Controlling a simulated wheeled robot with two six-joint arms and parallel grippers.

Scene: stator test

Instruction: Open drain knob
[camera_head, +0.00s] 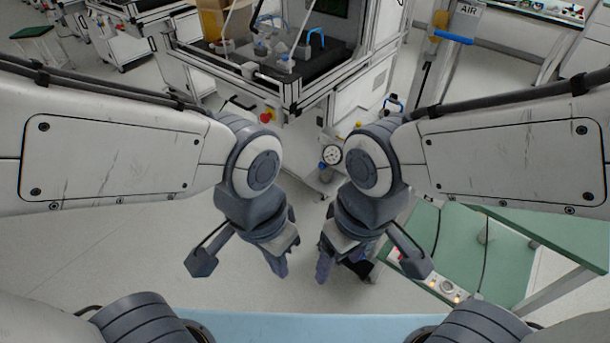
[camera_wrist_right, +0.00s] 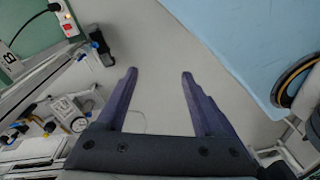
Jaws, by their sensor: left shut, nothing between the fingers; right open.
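No drain knob can be made out clearly. A round white pressure gauge (camera_head: 331,154) sits low on the front of the workstation, beyond and between my two grippers. A gauge (camera_wrist_right: 79,124) also shows at the lower left in the right wrist view, among small fittings. My left gripper (camera_head: 279,264) points down, shut and empty, over the floor left of centre. My right gripper (camera_head: 338,262) points down just right of it. In the right wrist view its two fingers (camera_wrist_right: 160,74) are apart with only floor between them. Both grippers are apart from the gauge.
The white-framed workstation (camera_head: 290,95) stands ahead, with a red knob (camera_head: 267,116) on its corner. A green-topped table (camera_head: 465,255) with a switched power strip (camera_head: 440,288) is at right. A blue handle (camera_head: 453,37) is near the AIR sign (camera_head: 467,9). Floor at left is clear.

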